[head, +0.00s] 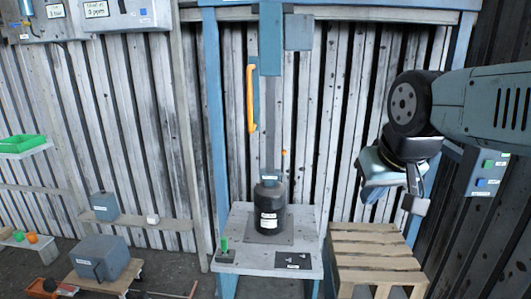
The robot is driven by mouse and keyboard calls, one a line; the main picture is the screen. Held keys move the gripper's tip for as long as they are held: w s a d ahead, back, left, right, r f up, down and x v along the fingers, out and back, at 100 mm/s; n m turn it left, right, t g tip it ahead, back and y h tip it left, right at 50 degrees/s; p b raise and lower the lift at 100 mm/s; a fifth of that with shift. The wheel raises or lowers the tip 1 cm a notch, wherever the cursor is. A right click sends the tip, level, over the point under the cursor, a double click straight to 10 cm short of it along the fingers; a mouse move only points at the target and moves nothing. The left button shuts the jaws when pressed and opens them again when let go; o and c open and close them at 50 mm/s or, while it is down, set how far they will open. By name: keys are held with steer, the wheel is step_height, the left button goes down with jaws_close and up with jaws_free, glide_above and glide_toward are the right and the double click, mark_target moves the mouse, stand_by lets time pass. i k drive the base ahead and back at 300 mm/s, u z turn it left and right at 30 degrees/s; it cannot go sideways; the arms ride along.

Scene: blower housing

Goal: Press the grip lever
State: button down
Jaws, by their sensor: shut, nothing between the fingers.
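A yellow lever-like handle (251,100) hangs upright on the blue column of a press-like stand. A small green upright piece (224,243) stands on a dark base at the left front of the stand's table. I cannot read a label that tells which of these is the grip lever. A dark labelled cylinder (269,208) stands upright on the table under the column. My gripper (414,204) is at the right, shut and empty, pointing down above a wooden pallet stack. It is well apart from the handle, the green piece and the cylinder.
The grey table (240,222) has a dark plate with small parts at its front right. The wooden pallet stack (375,262) stands beside it. A control box (488,172) with green and blue buttons is at the right. A grey box (100,257) sits on a low cart at the left.

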mark_target(284, 152)
steer(key=u, duration=0.1)
steer(key=i, duration=0.55)
steer(key=z, duration=0.2)
steer(key=k, duration=0.55)
steer(key=u, duration=1.6)
steer(key=i, duration=0.1)
steer(key=z, duration=3.2)
steer(key=i, duration=0.55)
steer(key=u, duration=0.05)
